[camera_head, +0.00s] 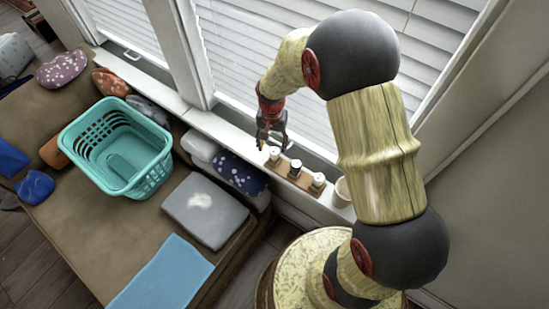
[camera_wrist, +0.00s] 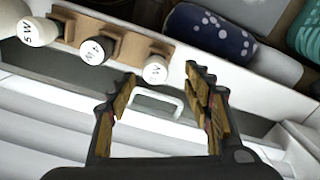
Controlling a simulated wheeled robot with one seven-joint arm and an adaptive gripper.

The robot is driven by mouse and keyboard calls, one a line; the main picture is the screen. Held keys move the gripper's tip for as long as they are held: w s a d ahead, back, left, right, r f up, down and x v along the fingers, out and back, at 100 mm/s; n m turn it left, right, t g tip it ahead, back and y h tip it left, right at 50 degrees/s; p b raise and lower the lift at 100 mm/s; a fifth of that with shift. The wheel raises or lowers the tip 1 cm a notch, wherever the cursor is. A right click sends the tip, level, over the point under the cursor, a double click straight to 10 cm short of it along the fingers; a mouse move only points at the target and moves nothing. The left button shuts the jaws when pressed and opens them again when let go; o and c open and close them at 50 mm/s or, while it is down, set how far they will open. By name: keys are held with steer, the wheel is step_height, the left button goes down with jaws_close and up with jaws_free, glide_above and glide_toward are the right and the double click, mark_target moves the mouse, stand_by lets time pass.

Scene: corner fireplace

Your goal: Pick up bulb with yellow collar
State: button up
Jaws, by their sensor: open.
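Three white-topped bulbs stand in a row in a brown holder (camera_head: 306,184) on the window sill; the holder also shows in the wrist view (camera_wrist: 130,47). The nearest bulb (camera_head: 274,153) appears between my fingertips in the wrist view (camera_wrist: 155,68). The middle bulb (camera_head: 295,165) has a dark collar in the wrist view (camera_wrist: 95,50). The far bulb (camera_head: 318,180) is at the left in the wrist view (camera_wrist: 38,32). I cannot make out a yellow collar on any of them. My gripper (camera_head: 271,145) is open and empty, with its fingers (camera_wrist: 160,76) above the nearest bulb; contact is not visible.
A cream cup (camera_head: 342,190) stands just past the holder. The window blinds (camera_head: 275,75) rise close behind the sill. Cushions (camera_head: 238,172), a grey pillow (camera_head: 203,208) and a teal basket (camera_head: 117,147) lie on the brown bed (camera_head: 95,240) at the left.

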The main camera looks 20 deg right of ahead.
mark_target(274, 150)
steer(key=f, duration=0.1)
steer(key=f+b, duration=0.1)
steer(key=f, duration=0.1)
steer(key=d+f+b, duration=0.1)
steer(key=f, duration=0.1)
steer(key=shift+a+f, duration=0.1)
steer(key=shift+f, duration=0.3)
steer(key=shift+c, duration=1.3)
steer(key=shift+r, duration=0.1)
steer(key=c, duration=0.7)
steer(key=shift+c, duration=0.8)
